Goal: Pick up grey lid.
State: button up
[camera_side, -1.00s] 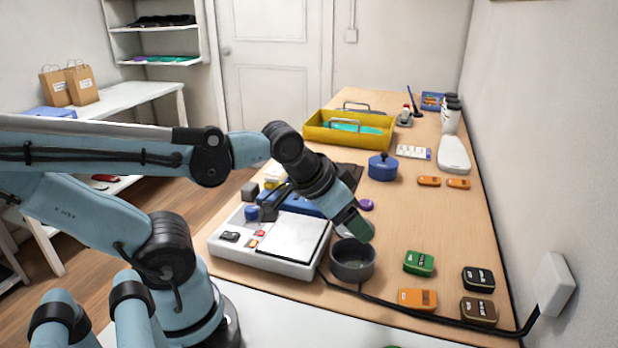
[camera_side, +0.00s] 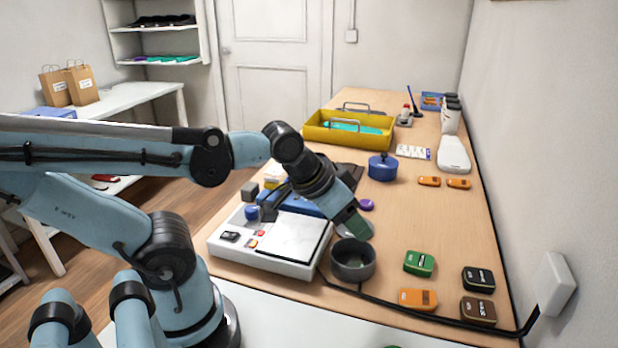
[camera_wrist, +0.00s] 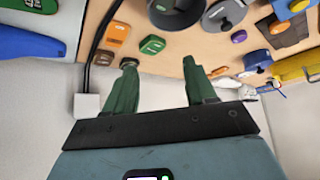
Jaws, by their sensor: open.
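The grey lid (camera_side: 343,231) lies on the table just behind the grey pot (camera_side: 353,262), partly hidden by my gripper (camera_side: 357,226) in the side view. In the wrist view the lid (camera_wrist: 226,12) is a round grey disc with a knob, at the top right beside the pot (camera_wrist: 176,8). My gripper (camera_wrist: 158,64) is open, with its two green fingers apart and nothing between them. In the side view its tips are over or close to the lid; the exact gap cannot be told.
A white device (camera_side: 270,262) stands left of the pot. Green (camera_side: 419,263) and orange (camera_side: 417,299) tins sit to the right, with dark tins beyond. A blue pot (camera_side: 382,168) and yellow tray (camera_side: 348,140) stand further back. A black cable (camera_side: 450,319) runs along the front edge.

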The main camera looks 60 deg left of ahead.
jog(key=shift+w, duration=0.1)
jog(key=w+a+g, duration=0.7)
jog(key=w+a, duration=0.4)
jog(key=a, duration=0.3)
notch_tip(320, 180, down, 7)
jog(key=shift+r, duration=0.2)
jog(key=shift+w+f, duration=0.2)
jog(key=shift+f, duration=2.5)
jog(key=shift+c, duration=0.4)
grip_shut()
